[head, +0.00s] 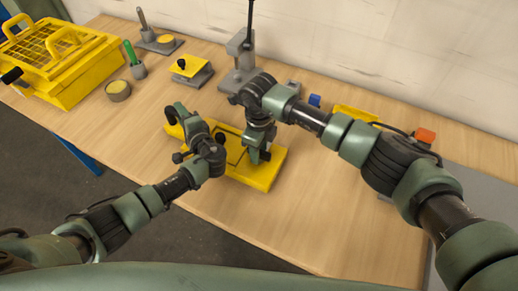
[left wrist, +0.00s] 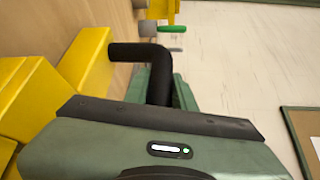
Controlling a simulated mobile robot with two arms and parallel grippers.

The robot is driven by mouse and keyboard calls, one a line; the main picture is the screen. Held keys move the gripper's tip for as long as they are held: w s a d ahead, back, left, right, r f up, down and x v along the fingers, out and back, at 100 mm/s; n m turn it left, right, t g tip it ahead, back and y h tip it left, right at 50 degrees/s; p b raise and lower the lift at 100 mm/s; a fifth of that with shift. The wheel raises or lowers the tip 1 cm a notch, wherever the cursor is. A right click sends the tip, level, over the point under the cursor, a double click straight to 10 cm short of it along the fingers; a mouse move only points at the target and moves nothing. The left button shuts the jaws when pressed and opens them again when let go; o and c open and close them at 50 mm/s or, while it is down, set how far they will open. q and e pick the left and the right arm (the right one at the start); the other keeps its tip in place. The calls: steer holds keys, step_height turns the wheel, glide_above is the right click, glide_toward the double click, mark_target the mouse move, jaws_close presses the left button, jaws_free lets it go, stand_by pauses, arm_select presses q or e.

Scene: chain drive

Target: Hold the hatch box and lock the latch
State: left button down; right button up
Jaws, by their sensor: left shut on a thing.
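The yellow hatch box (head: 262,178) lies flat on the wooden table in front of me, partly covered by both arms. A black bent handle (head: 170,112) sticks out at its far left end and also shows in the left wrist view (left wrist: 152,54). My left gripper (head: 187,122) is at this end, shut on the black handle; its fingertips are mostly hidden. My right gripper (head: 257,155) points down over the right part of the box, close to its top. Its fingertips are too small and dark to read. I cannot make out the latch beneath it.
A yellow cage-like box (head: 75,62) stands at the table's left. A green-handled tool (head: 133,60), a round tin (head: 118,90) and a yellow-topped block (head: 188,67) stand behind. A grey post stand (head: 242,60) rises behind the right gripper.

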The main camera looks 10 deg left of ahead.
jaws_close()
stand_by(1.3)
